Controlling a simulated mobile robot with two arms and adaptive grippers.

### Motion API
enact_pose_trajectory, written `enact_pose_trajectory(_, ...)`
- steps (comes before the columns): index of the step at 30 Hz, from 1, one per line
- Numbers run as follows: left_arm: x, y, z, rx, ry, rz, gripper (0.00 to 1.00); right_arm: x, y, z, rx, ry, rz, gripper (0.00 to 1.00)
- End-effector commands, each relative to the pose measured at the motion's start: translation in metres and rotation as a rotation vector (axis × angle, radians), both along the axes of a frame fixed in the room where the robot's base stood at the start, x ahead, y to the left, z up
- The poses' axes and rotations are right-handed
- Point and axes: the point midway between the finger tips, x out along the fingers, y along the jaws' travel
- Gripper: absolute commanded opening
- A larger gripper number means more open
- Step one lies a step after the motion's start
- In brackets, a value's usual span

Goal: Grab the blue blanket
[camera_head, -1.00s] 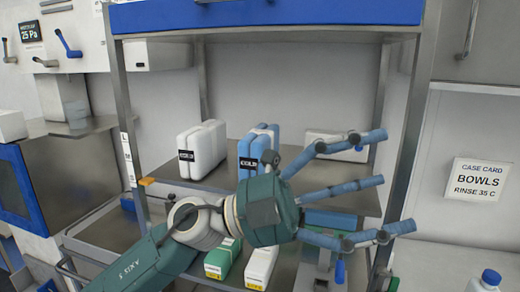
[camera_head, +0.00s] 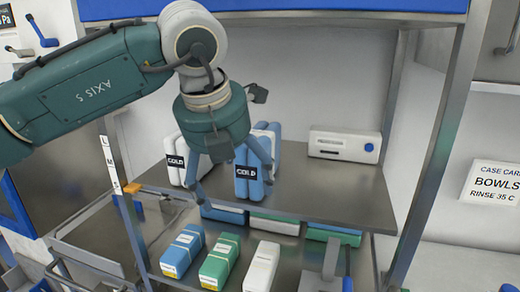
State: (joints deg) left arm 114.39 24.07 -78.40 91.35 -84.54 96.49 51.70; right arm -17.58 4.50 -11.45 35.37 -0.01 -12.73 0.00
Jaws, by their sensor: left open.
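A blue folded bundle with a black "COLD" label (camera_head: 249,188) stands upright on the middle shelf and looks like the blue blanket. My left gripper (camera_head: 232,182) points down over it, open. One finger hangs to the left, between it and the white bundle; another reaches down in front of its upper part. The gripper hides part of the blue bundle, and I cannot tell whether the fingers touch it. The right gripper is not in view.
A white "COLD" bundle (camera_head: 174,158) stands just left of the blue one. A white box (camera_head: 343,146) sits at the shelf's back right. Blue (camera_head: 183,250), green (camera_head: 220,262) and white (camera_head: 262,267) packets lie below. Metal posts (camera_head: 432,150) frame the shelves; the shelf's right front is bare.

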Motion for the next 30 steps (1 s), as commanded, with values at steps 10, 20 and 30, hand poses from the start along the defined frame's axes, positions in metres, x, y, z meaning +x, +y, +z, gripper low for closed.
enact_pose_trajectory(10, 0.031, -0.011, 0.003, -0.001, 0.003, -0.001, 0.89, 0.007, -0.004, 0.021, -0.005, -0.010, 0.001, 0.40)
enact_pose_trajectory(20, 0.068, -0.022, -0.008, 0.001, 0.003, -0.002, 0.89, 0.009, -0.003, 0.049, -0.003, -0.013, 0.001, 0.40)
enact_pose_trajectory(30, 0.068, -0.023, -0.012, -0.002, 0.001, -0.003, 0.75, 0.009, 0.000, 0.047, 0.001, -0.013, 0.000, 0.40)
